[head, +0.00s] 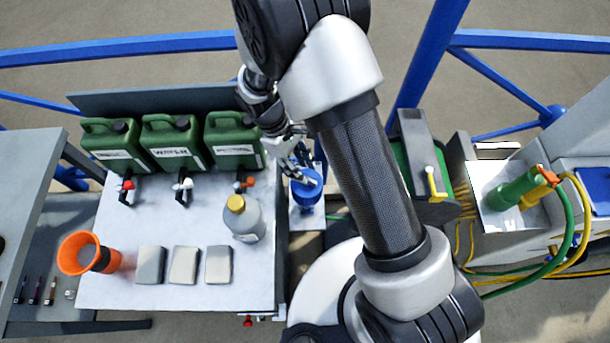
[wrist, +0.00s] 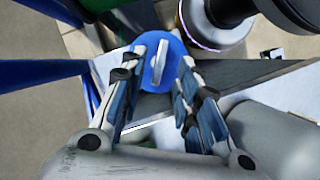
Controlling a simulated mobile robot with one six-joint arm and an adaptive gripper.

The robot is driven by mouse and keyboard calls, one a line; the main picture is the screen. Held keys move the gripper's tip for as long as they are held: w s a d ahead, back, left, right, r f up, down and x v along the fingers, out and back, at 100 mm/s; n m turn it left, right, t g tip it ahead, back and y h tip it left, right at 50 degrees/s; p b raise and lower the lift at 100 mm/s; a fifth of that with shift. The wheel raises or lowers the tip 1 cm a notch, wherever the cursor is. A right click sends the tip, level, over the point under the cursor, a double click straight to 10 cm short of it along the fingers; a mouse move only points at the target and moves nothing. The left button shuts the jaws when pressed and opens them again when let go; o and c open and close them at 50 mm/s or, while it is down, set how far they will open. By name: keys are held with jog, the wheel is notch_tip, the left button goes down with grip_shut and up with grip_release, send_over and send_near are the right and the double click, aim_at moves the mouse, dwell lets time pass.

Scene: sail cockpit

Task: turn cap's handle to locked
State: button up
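The blue round cap (head: 306,195) stands just right of the grey bench in the head view, partly covered by my gripper. In the wrist view the cap (wrist: 174,73) has a pale raised bar handle (wrist: 158,66) across its top, slightly tilted from the picture's vertical. My gripper (wrist: 163,58) is open, with one finger to the left of the handle and one to the right. Gaps show between the handle and both fingers. In the head view my gripper (head: 304,168) is at the cap; its exact height above it is hard to tell.
Green canisters (head: 172,140) line the bench's back edge, with small taps in front. A grey bottle (head: 244,222) with a yellow lid stands left of the cap. Grey blocks (head: 184,266) and an orange cup (head: 80,252) sit further left. Hoses (head: 570,235) hang at the right.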

jog(key=shift+b+x, duration=0.4)
jog(key=shift+x, duration=1.4)
jog(key=shift+c, duration=0.5)
grip_shut()
